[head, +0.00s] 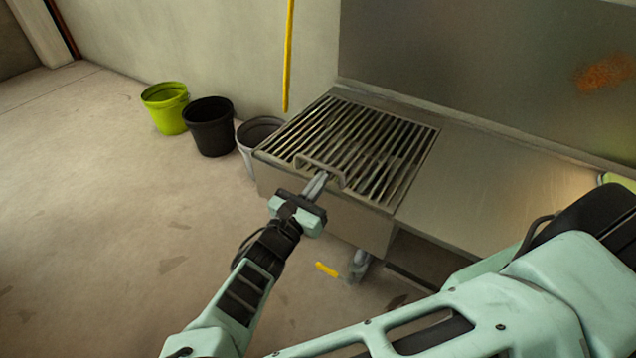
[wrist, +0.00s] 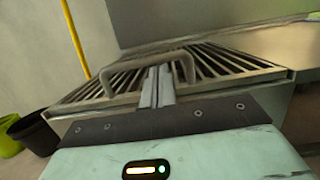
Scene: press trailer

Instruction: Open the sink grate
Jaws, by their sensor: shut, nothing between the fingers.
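The sink grate (head: 362,140) is a panel of parallel metal bars lying flat and closed over the sink basin (head: 330,211). A metal loop handle (head: 322,167) stands up at its front edge. My gripper (head: 321,178) is at the handle, with its fingers shut and nothing between them. In the wrist view the gripper (wrist: 158,80) points toward the grate (wrist: 215,62), and its fingertips reach the handle (wrist: 186,56), seeming to sit under or inside the loop. I cannot tell whether they touch it.
A steel counter (head: 490,190) adjoins the sink on the right, with a steel back panel (head: 470,80) behind. Green (head: 167,110), black (head: 210,128) and grey (head: 246,140) buckets stand left of the sink. A yellow pole (head: 288,60) rises behind. The floor at left is clear.

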